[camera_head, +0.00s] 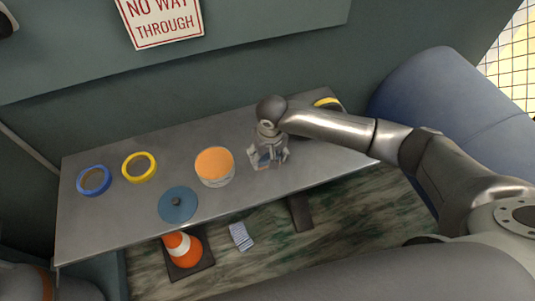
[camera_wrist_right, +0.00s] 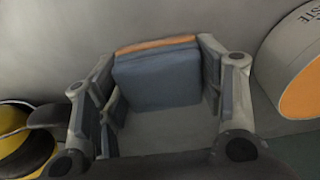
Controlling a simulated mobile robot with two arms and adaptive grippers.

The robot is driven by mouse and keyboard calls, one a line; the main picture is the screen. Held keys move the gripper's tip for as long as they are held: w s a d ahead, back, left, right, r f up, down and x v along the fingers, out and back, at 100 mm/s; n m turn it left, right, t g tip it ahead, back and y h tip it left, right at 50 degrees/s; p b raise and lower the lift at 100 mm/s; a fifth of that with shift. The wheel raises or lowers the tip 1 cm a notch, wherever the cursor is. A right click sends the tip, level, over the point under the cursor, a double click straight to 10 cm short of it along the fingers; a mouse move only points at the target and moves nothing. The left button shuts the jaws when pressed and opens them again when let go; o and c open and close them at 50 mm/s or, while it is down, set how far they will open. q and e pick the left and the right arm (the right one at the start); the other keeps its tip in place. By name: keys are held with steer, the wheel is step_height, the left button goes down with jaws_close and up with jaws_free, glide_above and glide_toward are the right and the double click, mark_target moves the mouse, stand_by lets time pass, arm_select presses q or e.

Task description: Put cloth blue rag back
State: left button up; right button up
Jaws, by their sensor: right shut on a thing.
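A folded blue rag (camera_wrist_right: 160,78) with an orange-brown edge along its top shows in the right wrist view, between the fingers of my right gripper (camera_wrist_right: 158,88). In the head view my right gripper (camera_head: 268,160) points down at the grey table, right of the orange-lidded tub, shut on the rag. Only a small bit of the rag shows there, the fingers hiding most of it. I cannot tell whether the rag touches the tabletop. My left gripper is not in view.
On the table (camera_head: 100,225) stand a blue ring (camera_head: 94,180), a yellow ring (camera_head: 139,167), a blue disc (camera_head: 178,205) and the orange-lidded tub (camera_head: 214,167). A yellow-and-black item (camera_head: 328,103) sits behind my right arm. Below are a traffic cone (camera_head: 183,249) and a striped cloth (camera_head: 241,236).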

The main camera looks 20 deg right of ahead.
steer(key=shift+f, duration=0.1)
steer(key=o, duration=0.9)
step_height(320, 180, up, 12)
steer(key=s, duration=0.1)
steer(key=shift+s, duration=0.35)
